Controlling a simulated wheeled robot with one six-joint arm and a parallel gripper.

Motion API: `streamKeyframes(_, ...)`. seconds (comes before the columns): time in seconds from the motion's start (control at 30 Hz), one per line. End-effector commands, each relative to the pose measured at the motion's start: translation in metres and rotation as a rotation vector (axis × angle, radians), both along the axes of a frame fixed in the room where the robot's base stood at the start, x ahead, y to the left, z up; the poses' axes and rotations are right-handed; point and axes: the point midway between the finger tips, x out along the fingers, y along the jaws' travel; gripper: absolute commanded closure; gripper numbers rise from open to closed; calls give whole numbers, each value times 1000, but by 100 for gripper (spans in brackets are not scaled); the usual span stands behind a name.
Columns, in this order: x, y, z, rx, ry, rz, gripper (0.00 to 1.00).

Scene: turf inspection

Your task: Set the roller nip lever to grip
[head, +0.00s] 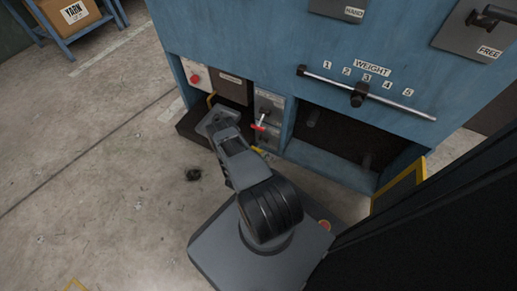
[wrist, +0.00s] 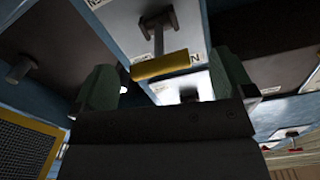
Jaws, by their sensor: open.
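A lever with a yellow crossbar handle (wrist: 160,66) and a grey stem stands on a light labelled plate in the wrist view. A small yellow handle also shows low on the blue machine in the head view (head: 258,149). The label near it is too small to read, so I cannot confirm it is the roller nip lever. My gripper (wrist: 164,72) is open, its two green fingers on either side of the yellow handle in the picture. I cannot tell whether they touch it. In the head view my arm hides the fingers.
A red-tipped lever (head: 259,127) sits just above the yellow handle. The blue machine (head: 250,45) also carries a weight slider bar (head: 400,103), a FREE-labelled lever (head: 494,17) and a red button (head: 195,79). Open floor (head: 90,200) lies to the left.

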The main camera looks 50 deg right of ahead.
Motion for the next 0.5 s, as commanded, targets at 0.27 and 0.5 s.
streamKeyframes(0.27, 8, -32, -1, -1, -2, -1, 0)
streamKeyframes(0.5, 9, -40, 0, 0, 0, 1, 0)
